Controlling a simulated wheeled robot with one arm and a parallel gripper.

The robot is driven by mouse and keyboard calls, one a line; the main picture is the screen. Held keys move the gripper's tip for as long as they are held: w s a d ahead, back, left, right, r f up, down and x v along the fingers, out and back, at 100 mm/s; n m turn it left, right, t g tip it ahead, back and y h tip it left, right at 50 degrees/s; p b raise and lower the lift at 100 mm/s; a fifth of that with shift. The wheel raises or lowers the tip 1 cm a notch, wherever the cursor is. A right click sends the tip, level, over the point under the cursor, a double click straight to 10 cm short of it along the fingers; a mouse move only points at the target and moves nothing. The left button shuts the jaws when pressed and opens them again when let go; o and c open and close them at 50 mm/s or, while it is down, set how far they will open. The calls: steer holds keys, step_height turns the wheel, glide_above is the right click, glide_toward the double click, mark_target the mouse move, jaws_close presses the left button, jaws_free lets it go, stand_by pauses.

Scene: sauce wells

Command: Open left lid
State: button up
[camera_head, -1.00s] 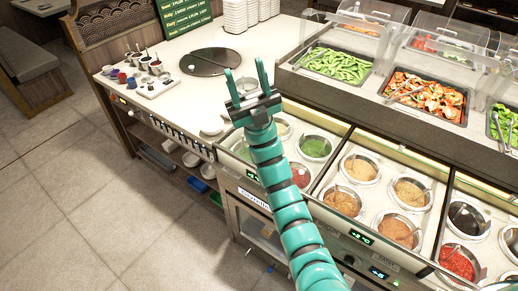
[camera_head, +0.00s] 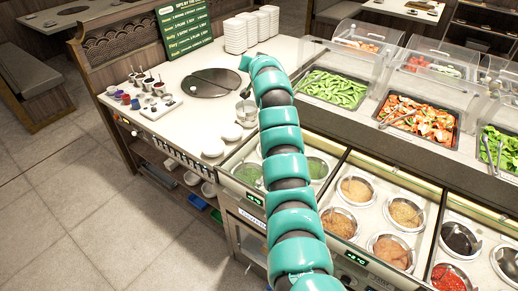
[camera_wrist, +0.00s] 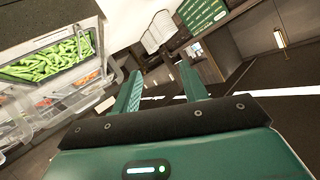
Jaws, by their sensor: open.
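A clear plastic lid (camera_head: 368,35), the leftmost of the row, stands behind the tray of green pods (camera_head: 333,88). A clear cover also shows at the left of the wrist view (camera_wrist: 92,104), beside green pods. My arm reaches over the counter in the head view and hides most of my gripper there. In the wrist view my gripper (camera_wrist: 160,78) is open, with nothing between its two green fingers. It is apart from the cover, which lies to its left.
White plate stacks (camera_head: 240,34) and a menu board (camera_head: 185,22) stand at the back of the counter. A round dark plate (camera_head: 210,83) and a cup rack (camera_head: 150,98) lie left of my arm. Sauce wells (camera_head: 340,222) are at the front right.

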steer(key=s+d+f+m+g, duration=0.2)
steer(key=s+f+g, duration=0.55)
steer(key=f, duration=0.65)
steer(key=g+h, duration=0.1)
steer(key=g, duration=0.4)
glide_toward(259, 182)
steer(key=f+b, duration=0.1)
steer(key=b, duration=0.3)
steer(key=shift+w+m, duration=0.2)
steer(key=shift+m, duration=0.2)
steer(key=shift+w+a+f+p, duration=0.15)
steer(key=shift+f+p, duration=0.3)
steer(key=shift+f, duration=0.9)
steer(key=shift+a+f+p, duration=0.15)
steer(key=shift+f+p, duration=0.35)
steer(key=shift+f, duration=0.85)
steer(key=shift+w+a+f+p, duration=0.15)
steer(key=shift+f+p, duration=0.3)
steer(key=shift+f, duration=0.9)
steer(key=shift+s, duration=0.1)
steer(key=shift+c, duration=0.4)
jaws_close()
